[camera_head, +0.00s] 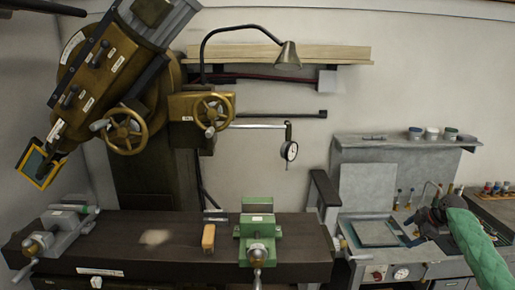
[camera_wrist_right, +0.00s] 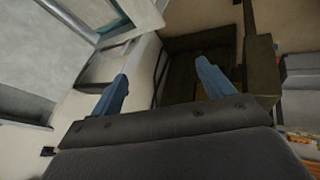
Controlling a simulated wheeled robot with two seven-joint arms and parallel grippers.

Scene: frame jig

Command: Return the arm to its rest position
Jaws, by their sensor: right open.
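My right arm (camera_head: 478,245), in a green sleeve, comes in from the right edge of the head view. Its dark gripper (camera_head: 412,234) is over the grey workstation at the right, apart from the brown bench. In the right wrist view, the gripper (camera_wrist_right: 161,70) shows two blue fingers spread wide with nothing between them. It is open and empty. My left arm and left gripper are not in the head view.
A dark bench (camera_head: 180,262) holds a grey vise (camera_head: 68,228), a green vise (camera_head: 258,230) and a small wooden-looking block (camera_head: 208,238). A large brown machine (camera_head: 125,60) stands behind. The grey workstation (camera_head: 365,165) carries small jars and bottles.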

